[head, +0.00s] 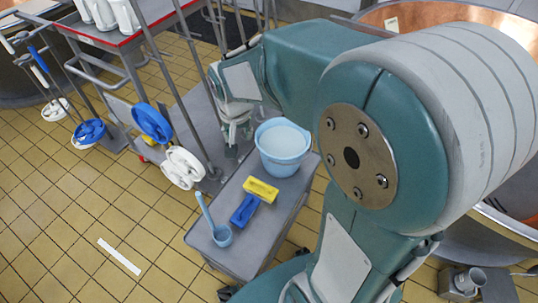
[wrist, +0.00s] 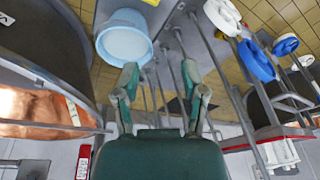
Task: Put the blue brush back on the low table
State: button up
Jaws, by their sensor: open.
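The low table (head: 262,238) is a grey cart top in front of me. A blue brush (head: 244,210) lies on it, next to a yellow block (head: 261,190); I cannot tell whether the two are joined. My gripper (head: 234,136) is beyond the table's far end, left of the light blue bucket, partly hidden by my arm. In the wrist view my gripper (wrist: 160,80) has its two fingers spread apart with nothing between them. The blue brush is not seen in the wrist view.
A light blue bucket (head: 283,148) stands at the table's far end, and a light blue scoop (head: 216,228) near its left edge. Blue and white round-headed tools (head: 152,122) hang at left by a red-edged cart (head: 130,38). Copper vats (head: 460,14) stand at right.

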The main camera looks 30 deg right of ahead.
jog(key=s+r+n+t, duration=0.1)
jog(key=s+r+n, duration=0.1)
jog(key=s+r, duration=0.3)
jog(key=s+r+n+t, duration=0.2)
jog(key=s+r+n, duration=0.1)
jog(key=s, duration=0.8)
jog(key=shift+s+r+y, duration=0.25)
jog(key=shift+r+y, duration=0.05)
jog(key=shift+r, duration=0.6)
